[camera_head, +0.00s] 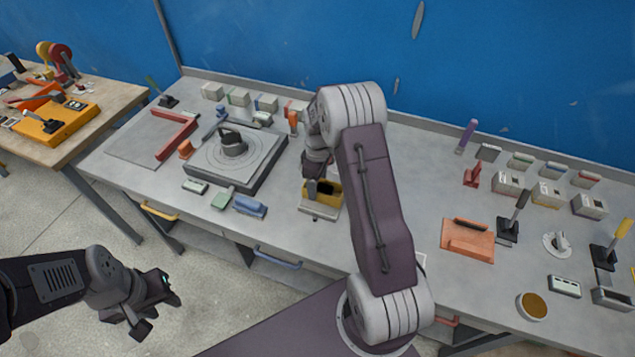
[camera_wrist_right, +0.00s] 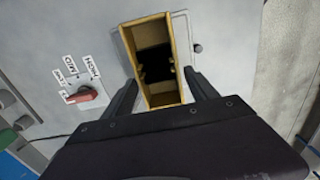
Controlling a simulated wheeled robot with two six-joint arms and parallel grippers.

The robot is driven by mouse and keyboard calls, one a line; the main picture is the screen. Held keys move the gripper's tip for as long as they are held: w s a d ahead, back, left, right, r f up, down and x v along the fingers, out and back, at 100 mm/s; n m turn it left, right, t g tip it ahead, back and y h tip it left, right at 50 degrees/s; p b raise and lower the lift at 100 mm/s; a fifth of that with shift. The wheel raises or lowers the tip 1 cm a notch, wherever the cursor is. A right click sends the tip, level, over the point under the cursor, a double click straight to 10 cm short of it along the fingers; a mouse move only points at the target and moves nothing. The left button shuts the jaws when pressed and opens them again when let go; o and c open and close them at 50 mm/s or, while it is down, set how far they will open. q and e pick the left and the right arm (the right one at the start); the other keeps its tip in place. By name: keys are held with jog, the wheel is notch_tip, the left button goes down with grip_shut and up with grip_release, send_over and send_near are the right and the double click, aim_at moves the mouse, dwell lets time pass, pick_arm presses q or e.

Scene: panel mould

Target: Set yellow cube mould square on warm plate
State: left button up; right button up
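The yellow mould (camera_head: 334,187), an open-topped box with a dark inside, sits over a pale plate (camera_head: 318,213) near the middle of the bench. In the right wrist view the mould (camera_wrist_right: 151,22) stands over a light grey plate (camera_wrist_right: 181,24) with a small dark knob. My right gripper (camera_wrist_right: 162,82) reaches down with one finger on each side of the mould. Whether both fingers touch its walls cannot be made out. The arm hides part of the mould in the head view. My left gripper (camera_head: 155,308) is open and empty, off the bench's front edge.
A red dial (camera_wrist_right: 87,97) with HIGH and MID labels lies beside the mould. A grey square unit (camera_head: 262,165) stands to the left, with blue (camera_head: 249,206) and green (camera_head: 222,198) blocks before it. An orange tray (camera_head: 468,244) and several tools are to the right.

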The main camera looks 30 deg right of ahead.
notch_tip(320, 180, up, 12)
jog(key=s+a+f+m, duration=0.2)
jog(key=s+a+m, duration=0.2)
jog(key=s, duration=0.5)
jog(key=s+a+f+m+t, duration=0.1)
jog(key=s+a+f+m, duration=0.1)
jog(key=s+a+m, duration=0.2)
jog(key=s+a, duration=0.3)
jog(key=s, duration=0.2)
jog(key=shift+f, duration=0.2)
jog(key=shift+s, duration=0.15)
